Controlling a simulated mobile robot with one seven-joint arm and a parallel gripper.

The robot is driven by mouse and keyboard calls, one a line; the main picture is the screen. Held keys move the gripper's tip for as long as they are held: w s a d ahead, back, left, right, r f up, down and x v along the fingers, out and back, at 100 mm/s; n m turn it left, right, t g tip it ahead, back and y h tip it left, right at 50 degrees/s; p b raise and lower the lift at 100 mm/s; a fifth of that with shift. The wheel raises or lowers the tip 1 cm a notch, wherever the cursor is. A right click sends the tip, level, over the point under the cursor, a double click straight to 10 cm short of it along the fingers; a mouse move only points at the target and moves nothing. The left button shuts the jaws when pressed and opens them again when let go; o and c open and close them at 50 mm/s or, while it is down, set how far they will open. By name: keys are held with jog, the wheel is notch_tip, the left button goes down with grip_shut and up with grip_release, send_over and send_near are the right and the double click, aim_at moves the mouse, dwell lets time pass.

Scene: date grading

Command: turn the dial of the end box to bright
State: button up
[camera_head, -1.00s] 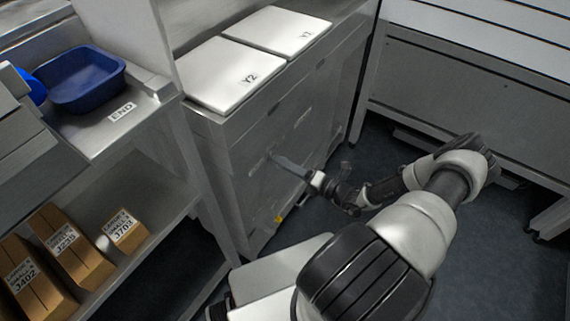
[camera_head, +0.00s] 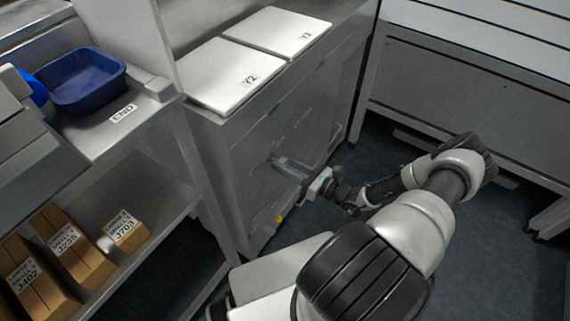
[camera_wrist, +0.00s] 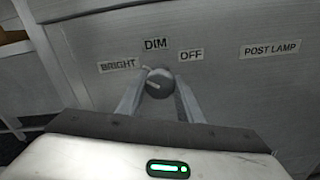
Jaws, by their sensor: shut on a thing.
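In the wrist view a round grey dial (camera_wrist: 159,86) sits on a grey panel, between the two fingers of my gripper (camera_wrist: 158,92), which is shut on it. The labels BRIGHT (camera_wrist: 118,65), DIM (camera_wrist: 155,43) and OFF (camera_wrist: 190,54) arc around the dial from left to right. A pale mark on the dial points left, roughly toward BRIGHT; its exact angle is hard to tell. In the head view my gripper (camera_head: 285,166) is against the front of the grey cabinet (camera_head: 245,150), and the dial is hidden there.
A POST LAMP label (camera_wrist: 270,48) is right of the dial. Two white lids, Y2 (camera_head: 225,75) and another (camera_head: 280,32), lie on the cabinet. At left are a blue bin (camera_head: 82,82), an END label (camera_head: 122,113) and cartons (camera_head: 70,250). Dark floor is clear to the right.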

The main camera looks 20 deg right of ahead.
jog(key=shift+n, duration=0.5)
jog(key=o, duration=1)
jog(key=shift+o, duration=0.2)
jog(key=v, duration=1.7)
jog(key=shift+s, duration=0.25)
jog(key=shift+d, duration=0.1)
